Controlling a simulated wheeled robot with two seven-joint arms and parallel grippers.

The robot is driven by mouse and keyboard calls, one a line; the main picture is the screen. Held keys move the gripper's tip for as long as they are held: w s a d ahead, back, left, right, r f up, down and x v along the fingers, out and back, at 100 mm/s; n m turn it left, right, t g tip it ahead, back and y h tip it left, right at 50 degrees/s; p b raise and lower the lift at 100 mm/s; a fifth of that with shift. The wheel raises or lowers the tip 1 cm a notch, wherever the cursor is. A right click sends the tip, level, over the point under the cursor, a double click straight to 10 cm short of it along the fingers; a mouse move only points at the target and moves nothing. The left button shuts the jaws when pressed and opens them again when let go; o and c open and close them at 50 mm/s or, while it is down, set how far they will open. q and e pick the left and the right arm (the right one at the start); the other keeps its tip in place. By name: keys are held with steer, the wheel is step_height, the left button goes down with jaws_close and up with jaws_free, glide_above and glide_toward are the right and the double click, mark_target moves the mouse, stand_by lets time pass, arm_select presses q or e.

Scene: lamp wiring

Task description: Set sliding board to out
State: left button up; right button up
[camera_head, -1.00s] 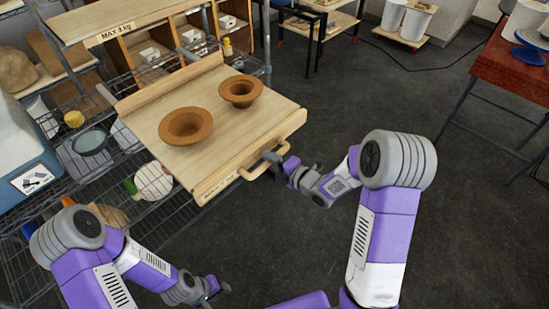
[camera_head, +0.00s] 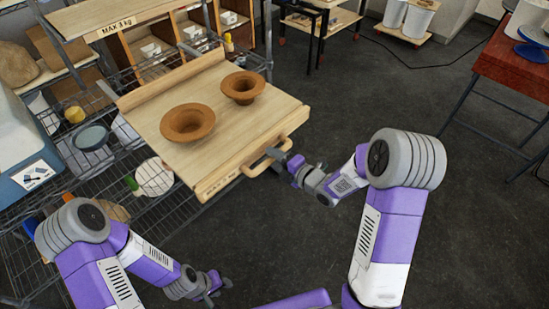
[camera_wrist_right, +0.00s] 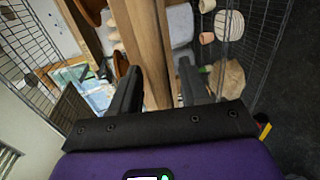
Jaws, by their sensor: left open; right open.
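The sliding board (camera_head: 235,130) is a pale wooden shelf board that sticks far out of the wire rack. It has a wooden bar handle (camera_head: 262,166) on its front edge. My right gripper (camera_head: 284,160) is open just in front of the handle, with its fingertips close to the handle's right end; I cannot tell whether they touch. In the right wrist view the board's front edge (camera_wrist_right: 146,45) shows beyond and between the open fingers (camera_wrist_right: 160,85), with nothing held. My left gripper (camera_head: 224,284) is open and empty, low in front of the rack.
Two brown flared pots, a wider one (camera_head: 187,123) and a smaller one (camera_head: 243,87), stand on the board. The wire rack (camera_head: 120,225) holds bowls, a cooler box (camera_head: 25,150) and other items. The dark floor to the right is clear up to a red table (camera_head: 510,70).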

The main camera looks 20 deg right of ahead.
steer(key=v, duration=0.7)
steer(key=shift+p, duration=0.4)
steer(key=shift+s+d, duration=0.1)
steer(key=s+a+f+m+g+h+p, duration=0.1)
steer(key=s+f+m+g+h, duration=0.15)
steer(key=f+m, duration=0.45)
steer(key=s+a+f+m+g+h, duration=0.1)
steer(key=s+a+f+m+g, duration=0.15)
steer(key=f+m, duration=0.45)
steer(key=s+a+f+m+g, duration=0.3)
steer(key=s+f+m+g, duration=0.1)
steer(key=s+f+m, duration=0.1)
steer(key=s+a+f+m+g+p, duration=0.1)
steer(key=s+a+f+m+g, duration=0.2)
steer(key=s+m, duration=0.5)
step_height(320, 180, down, 3)
steer(key=shift+s+a+r+g, duration=0.2)
steer(key=shift+s+g, duration=0.3)
steer(key=shift+s, duration=0.25)
steer(key=shift+d, duration=0.1)
